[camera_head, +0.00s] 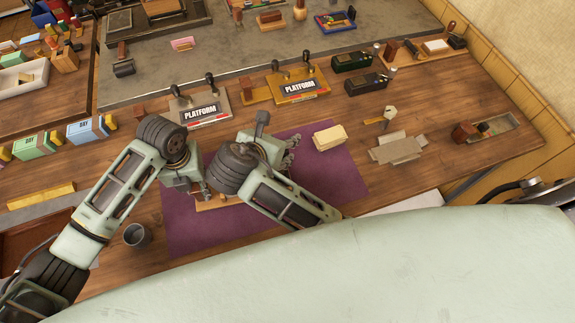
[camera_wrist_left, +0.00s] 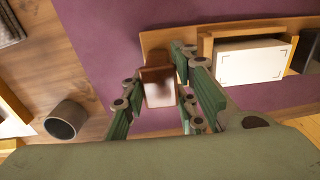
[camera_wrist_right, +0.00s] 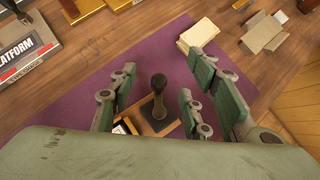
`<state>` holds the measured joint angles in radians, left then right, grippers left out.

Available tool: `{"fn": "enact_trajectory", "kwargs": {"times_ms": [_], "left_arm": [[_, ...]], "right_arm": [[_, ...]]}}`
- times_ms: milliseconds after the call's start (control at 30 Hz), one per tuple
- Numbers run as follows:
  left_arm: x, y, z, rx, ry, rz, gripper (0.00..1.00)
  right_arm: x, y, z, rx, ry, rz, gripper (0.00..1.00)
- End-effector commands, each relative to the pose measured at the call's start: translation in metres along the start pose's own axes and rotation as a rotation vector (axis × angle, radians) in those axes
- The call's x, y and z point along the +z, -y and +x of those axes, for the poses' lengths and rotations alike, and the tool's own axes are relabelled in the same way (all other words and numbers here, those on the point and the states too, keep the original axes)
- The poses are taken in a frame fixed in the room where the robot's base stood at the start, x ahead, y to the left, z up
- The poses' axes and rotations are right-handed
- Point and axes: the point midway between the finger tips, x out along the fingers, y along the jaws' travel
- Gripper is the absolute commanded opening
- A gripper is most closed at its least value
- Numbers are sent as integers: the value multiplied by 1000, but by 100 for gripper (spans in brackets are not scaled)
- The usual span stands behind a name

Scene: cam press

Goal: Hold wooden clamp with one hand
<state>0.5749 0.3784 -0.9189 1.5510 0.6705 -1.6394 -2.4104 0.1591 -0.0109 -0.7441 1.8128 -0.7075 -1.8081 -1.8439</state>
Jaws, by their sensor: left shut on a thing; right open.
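My left gripper (camera_head: 200,187) is low over the purple mat (camera_head: 345,180). In the left wrist view, its fingers (camera_wrist_left: 160,70) are closed on a reddish-brown wooden block (camera_wrist_left: 158,76), which looks like the wooden clamp. The block is at the end of a flat wooden board (camera_wrist_left: 152,40) that carries a frame with a white card (camera_wrist_left: 248,60). My right gripper (camera_wrist_right: 158,85) is open. In the right wrist view, a dark upright handle (camera_wrist_right: 158,84) on a wooden base (camera_wrist_right: 160,124) shows between its fingers. In the head view the arms hide most of the board.
A cream stack of blocks (camera_head: 328,138) lies on the mat's far right part. Two PLATFORM holders (camera_head: 200,112) (camera_head: 298,90) stand behind the mat. A grey cup (camera_head: 136,235) stands left of the mat. Grey flat pieces (camera_head: 398,148) lie to the right.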

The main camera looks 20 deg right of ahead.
Motion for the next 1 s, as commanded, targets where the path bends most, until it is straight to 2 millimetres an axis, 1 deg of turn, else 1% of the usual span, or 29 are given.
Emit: {"fn": "enact_trajectory", "kwargs": {"times_ms": [33,133,200,433,467,500,1000], "left_arm": [[0,0,0,1,0,0,0],[0,0,0,1,0,1,0],[0,0,0,1,0,1,0],[0,0,0,0,0,0,0],[0,0,-1,0,0,0,0],[0,0,-1,0,0,1,0],[0,1,-1,-2,1,1,0]], "right_arm": [[0,2,11,-5,1,-2,44],[-1,2,31,-5,0,-3,44],[-14,2,40,-5,-2,-6,44],[-46,2,71,-3,-2,-3,44],[-48,-5,65,2,-7,2,44],[-45,-4,55,5,-1,2,44],[-45,-4,-46,4,-2,0,44]]}}
